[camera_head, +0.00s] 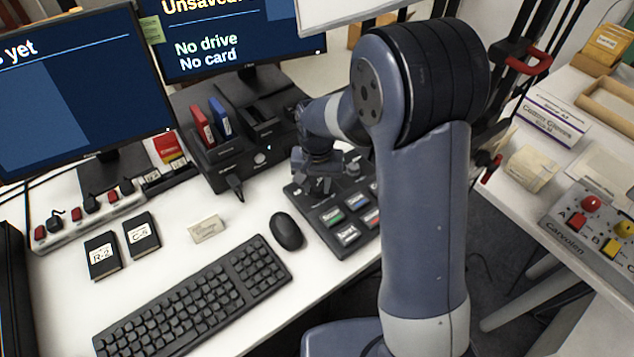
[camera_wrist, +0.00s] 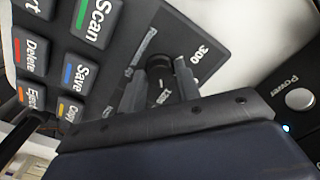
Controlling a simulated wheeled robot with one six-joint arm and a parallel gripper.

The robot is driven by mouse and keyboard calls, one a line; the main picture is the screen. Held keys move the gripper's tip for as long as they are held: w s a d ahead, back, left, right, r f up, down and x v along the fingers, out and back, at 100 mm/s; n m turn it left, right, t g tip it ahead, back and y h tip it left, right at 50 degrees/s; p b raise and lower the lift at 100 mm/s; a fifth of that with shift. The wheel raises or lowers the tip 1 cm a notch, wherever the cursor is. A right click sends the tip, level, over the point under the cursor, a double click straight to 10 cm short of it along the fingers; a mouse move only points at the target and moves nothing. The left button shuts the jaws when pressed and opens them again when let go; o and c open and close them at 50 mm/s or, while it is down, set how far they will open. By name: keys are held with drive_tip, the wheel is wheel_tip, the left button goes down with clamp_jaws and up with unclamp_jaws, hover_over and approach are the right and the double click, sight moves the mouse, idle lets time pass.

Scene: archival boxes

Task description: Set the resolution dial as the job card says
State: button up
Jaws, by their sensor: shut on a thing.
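The black control panel (camera_head: 315,212) stands on the white desk, right of the mouse. In the wrist view, the dark round resolution dial (camera_wrist: 159,64) sits on the panel between my fingers. A "300" mark (camera_wrist: 201,52) is beside it, with another, partly hidden number near the fingers. My gripper (camera_wrist: 159,88) is shut on the dial, one finger on each side. In the head view my gripper (camera_head: 320,185) is at the panel's far part, and the dial is hidden there. I cannot tell which mark the dial points at. I cannot identify the job card.
Panel keys, including Scan (camera_wrist: 97,20) and Save (camera_wrist: 80,75), lie close to my gripper. A black dock (camera_head: 240,150) with red and blue cartridges stands behind left.

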sight(317, 187)
drive_tip(key=n, duration=0.4)
drive_tip(key=shift+n, duration=0.3)
drive_tip(key=n, duration=0.4)
drive_tip(key=shift+n, duration=0.4)
drive_tip(key=o, duration=1)
wheel_tip(317, 187, up, 11)
drive_tip(key=shift+f+p, duration=0.1)
drive_tip(key=shift+p, duration=0.4)
drive_tip(key=shift+f, duration=0.1)
